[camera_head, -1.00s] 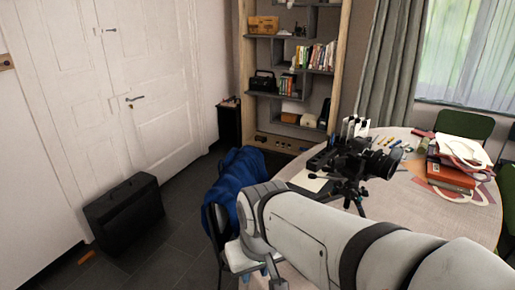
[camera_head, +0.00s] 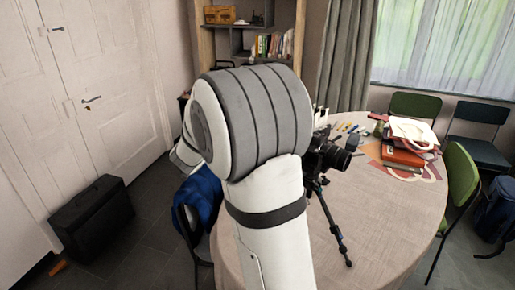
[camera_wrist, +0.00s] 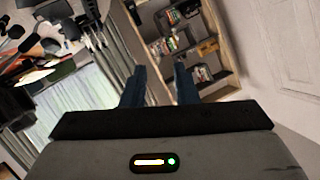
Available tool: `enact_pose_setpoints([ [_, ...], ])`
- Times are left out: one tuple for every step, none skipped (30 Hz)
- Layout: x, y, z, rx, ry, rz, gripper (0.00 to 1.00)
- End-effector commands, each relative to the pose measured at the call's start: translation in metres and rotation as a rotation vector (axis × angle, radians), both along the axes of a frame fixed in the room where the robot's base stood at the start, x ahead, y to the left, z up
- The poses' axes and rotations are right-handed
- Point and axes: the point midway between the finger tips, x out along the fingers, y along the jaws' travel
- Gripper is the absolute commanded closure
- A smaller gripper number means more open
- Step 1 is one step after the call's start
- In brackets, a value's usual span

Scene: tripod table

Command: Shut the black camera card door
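The black camera (camera_head: 328,156) is mounted on a small black tripod (camera_head: 335,222) on the round table (camera_head: 385,215). My arm covers its left part in the head view. The card door cannot be made out. My gripper (camera_wrist: 160,82) shows in the wrist view with its two dark fingers apart and nothing between them. It points towards the shelf and the wall, with the tabletop items at the upper left of that tilted view. In the head view the gripper is hidden behind my arm.
Red books and a white bag (camera_head: 408,145) lie on the table's far right. A chair with a blue cloth (camera_head: 198,200) stands at the table's left. A black case (camera_head: 92,215) stands by the door. The table's front right is clear.

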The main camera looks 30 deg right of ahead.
Motion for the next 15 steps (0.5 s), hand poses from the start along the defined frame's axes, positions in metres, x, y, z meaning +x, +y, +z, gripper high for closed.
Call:
enact_pose_setpoints([
  [0.004,-0.023,-0.002,-0.027,-0.009,-0.12,0.73],
  [0.003,-0.036,-0.004,-0.048,-0.015,-0.2,0.73],
  [0.0,-0.053,-0.008,-0.077,-0.015,-0.306,0.73],
  [-0.005,-0.065,-0.012,-0.102,-0.01,-0.386,0.73],
  [-0.011,-0.076,-0.016,-0.126,-0.002,-0.468,0.73],
  [-0.02,-0.088,-0.021,-0.161,0.015,-0.575,0.73],
  [-0.028,-0.095,-0.026,-0.188,0.033,-0.652,0.73],
  [-0.037,-0.101,-0.03,-0.215,0.053,-0.728,0.73],
  [-0.049,-0.107,-0.036,-0.25,0.083,-0.823,0.73],
  [-0.058,-0.11,-0.04,-0.275,0.107,-0.888,0.73],
  [-0.067,-0.111,-0.043,-0.301,0.132,-0.95,0.73],
  [-0.078,-0.112,-0.047,-0.331,0.166,-1.024,0.73],
  [-0.085,-0.111,-0.05,-0.352,0.191,-1.073,0.73],
  [-0.091,-0.11,-0.053,-0.371,0.215,-1.117,0.73],
  [-0.099,-0.109,-0.055,-0.393,0.241,-1.167,0.73],
])
